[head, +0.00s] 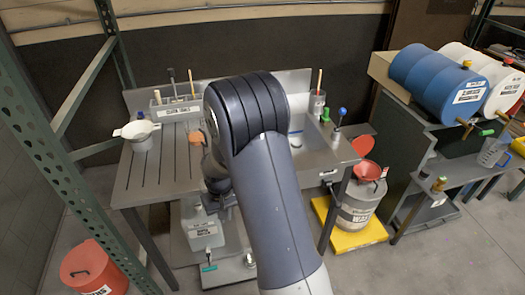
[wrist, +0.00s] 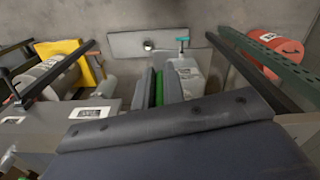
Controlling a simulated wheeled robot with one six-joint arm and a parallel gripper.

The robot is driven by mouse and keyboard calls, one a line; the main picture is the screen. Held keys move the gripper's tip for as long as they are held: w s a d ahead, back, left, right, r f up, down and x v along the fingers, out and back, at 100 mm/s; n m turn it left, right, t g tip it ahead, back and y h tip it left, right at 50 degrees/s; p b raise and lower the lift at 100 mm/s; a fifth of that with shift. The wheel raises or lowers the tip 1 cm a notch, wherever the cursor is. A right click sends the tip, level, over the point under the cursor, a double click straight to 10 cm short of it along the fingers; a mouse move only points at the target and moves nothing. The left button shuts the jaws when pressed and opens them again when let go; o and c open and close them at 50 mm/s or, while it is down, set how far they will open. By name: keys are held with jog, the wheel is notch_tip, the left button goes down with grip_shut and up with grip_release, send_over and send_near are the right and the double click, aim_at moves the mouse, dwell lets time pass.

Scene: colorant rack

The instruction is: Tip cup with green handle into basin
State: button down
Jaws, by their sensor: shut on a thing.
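In the wrist view my gripper (wrist: 158,82) has its two grey fingers closed on a narrow green handle (wrist: 159,90). The cup body belonging to this handle is hidden from both views. In the head view my arm covers the middle of the steel bench, and the dark end of my gripper (head: 220,192) shows only partly at the bench's front edge. The basin (head: 316,158) is sunk into the right part of the bench, partly hidden behind my arm.
A white pot (head: 138,136) stands on the bench's slatted left side. Tools stand in a rack (head: 175,106) behind. A white jug (head: 204,232) is below the bench. A red bucket (head: 93,272) stands at left, a grey drum with red funnel (head: 356,208) at right.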

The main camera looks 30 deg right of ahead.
jog(key=shift+f+b, duration=0.35)
jog(key=shift+f, duration=0.4)
notch_tip(320, 180, up, 3)
jog(key=p, duration=0.3)
jog(key=shift+r, duration=0.15)
jog(key=s+d+m+p, duration=0.1)
jog(key=s+d+m, duration=0.15)
jog(key=d, duration=1.85)
jog(key=s+d+m, duration=0.1)
jog(key=s+d, duration=0.4)
jog(key=d, duration=0.3)
jog(key=s+d+f+m, duration=0.1)
jog(key=s+d, duration=0.4)
jog(key=d, duration=0.4)
jog(key=shift+d, duration=0.25)
jog(key=shift+s, duration=0.1)
